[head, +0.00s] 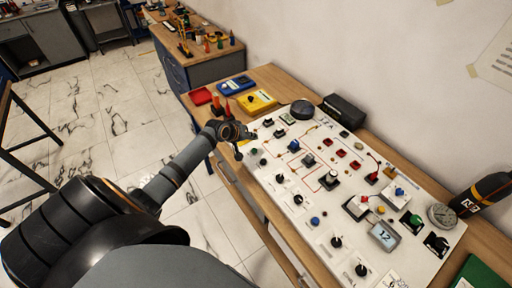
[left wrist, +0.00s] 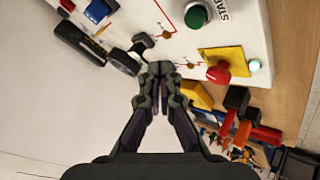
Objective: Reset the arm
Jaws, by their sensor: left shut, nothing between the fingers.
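My left gripper (head: 238,140) is over the far left corner of the white control panel (head: 318,232). Its fingers are shut and empty. In the left wrist view the closed fingertips (left wrist: 160,72) point toward the panel's edge. A red mushroom button (left wrist: 218,72) on a yellow plate (left wrist: 232,56) lies to their right there, apart from them. A green button (left wrist: 196,15) by a START label is above them. The panel also carries several black knobs, a round gauge (head: 441,214) and a display (head: 383,235) reading 12. My right gripper is not in view.
The panel lies on a wooden bench (head: 399,160) along the wall. A black bottle (head: 482,194) stands at the right. The tiled floor at left is open.

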